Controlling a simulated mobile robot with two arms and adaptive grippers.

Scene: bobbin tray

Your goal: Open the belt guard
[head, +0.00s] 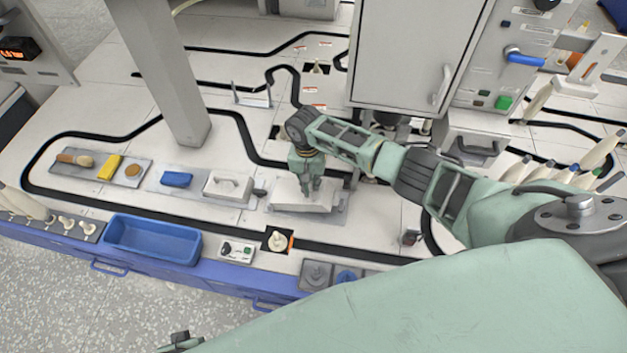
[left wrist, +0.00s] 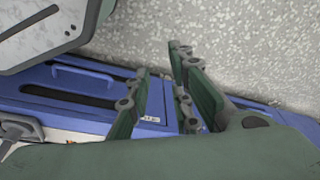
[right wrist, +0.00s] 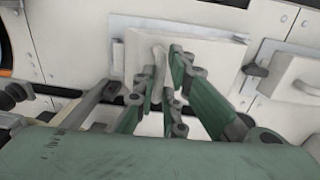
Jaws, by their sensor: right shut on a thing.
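The belt guard (head: 288,190), as I take it, is a white box-like cover on a grey plate (head: 338,213) near the table's middle. My right gripper (head: 311,188) reaches down onto it and is shut on its handle (right wrist: 158,62). In the right wrist view the guard (right wrist: 215,55) lies just beyond the fingers (right wrist: 168,80). The arm and fingers hide part of the guard, and I cannot tell whether it is lifted from its plate. My left gripper (left wrist: 165,85) is open and empty, over the table's blue front edge and the floor.
A second white cover with a handle (head: 228,187) stands close to the left. A blue cloth-like piece (head: 176,179), a blue bin (head: 152,240) and a small switch box (head: 237,251) lie further left and in front. A grey cabinet (head: 410,50) and a column (head: 165,70) rise behind.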

